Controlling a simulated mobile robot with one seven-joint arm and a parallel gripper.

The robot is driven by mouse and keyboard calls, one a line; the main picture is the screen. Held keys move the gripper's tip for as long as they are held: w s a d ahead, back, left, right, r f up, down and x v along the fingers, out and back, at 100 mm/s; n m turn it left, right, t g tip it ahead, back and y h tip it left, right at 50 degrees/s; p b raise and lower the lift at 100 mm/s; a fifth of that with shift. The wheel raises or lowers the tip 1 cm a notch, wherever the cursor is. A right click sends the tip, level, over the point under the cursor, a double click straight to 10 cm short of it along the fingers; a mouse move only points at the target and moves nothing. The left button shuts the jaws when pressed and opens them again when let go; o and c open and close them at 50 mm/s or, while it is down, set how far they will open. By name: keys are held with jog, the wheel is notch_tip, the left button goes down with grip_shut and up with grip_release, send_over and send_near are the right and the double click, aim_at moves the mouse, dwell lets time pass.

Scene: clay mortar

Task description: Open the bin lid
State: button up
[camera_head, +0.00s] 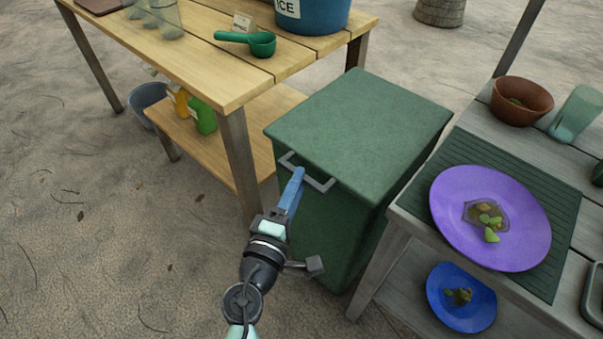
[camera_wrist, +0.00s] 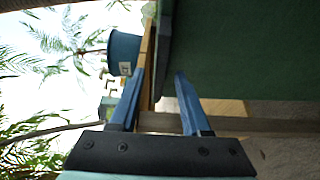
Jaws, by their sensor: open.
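The green bin (camera_head: 335,225) stands on sandy ground between two tables, with its flat green lid (camera_head: 365,115) closed. A grey bar handle (camera_head: 323,186) sticks out from the lid's front edge. My gripper (camera_head: 298,174) is at the handle in the head view, with its blue fingers overlapping the bar. In the wrist view my open gripper (camera_wrist: 157,84) points at the bin's green side (camera_wrist: 245,50). A dark grey strip lies between and beyond the fingertips there. I cannot tell whether the fingers touch the handle. A grey pedal (camera_head: 315,264) shows low at the bin's front.
A wooden table (camera_head: 190,65) at the left holds a blue ice bucket (camera_head: 318,14) and a green scoop (camera_head: 250,41). A grey table at the right, close to the bin, holds a purple plate (camera_head: 530,235) with scraps. A blue plate (camera_head: 440,290) is on its lower shelf.

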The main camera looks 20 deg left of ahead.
jog(key=shift+w+a, duration=0.1)
jog(key=shift+w, duration=1.45)
grip_shut()
